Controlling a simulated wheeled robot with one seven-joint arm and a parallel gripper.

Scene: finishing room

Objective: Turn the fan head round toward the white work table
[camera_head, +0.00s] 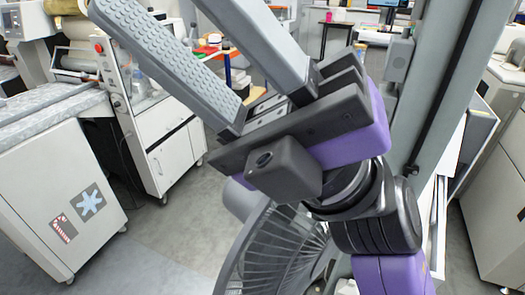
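The fan head is a grey wire cage (280,255) at the bottom centre, partly hidden behind my wrist and cut off by the lower edge. A grey rounded housing (238,200) shows at its upper left, below my gripper. My gripper (163,12) is large in front, with two grey textured fingers pointing up and left. The fingers are spread apart with nothing between them, and they point away from the cage. I cannot tell which surface is the white work table; a white table top (374,38) shows at the back right.
A white cabinet (45,185) with a grey top and stickers stands at the left. Behind it is a wheeled white machine (165,135) with a red button. A grey column (440,90) rises at the right, beside white cabinets (500,190). Grey floor (165,235) lies clear left of the fan.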

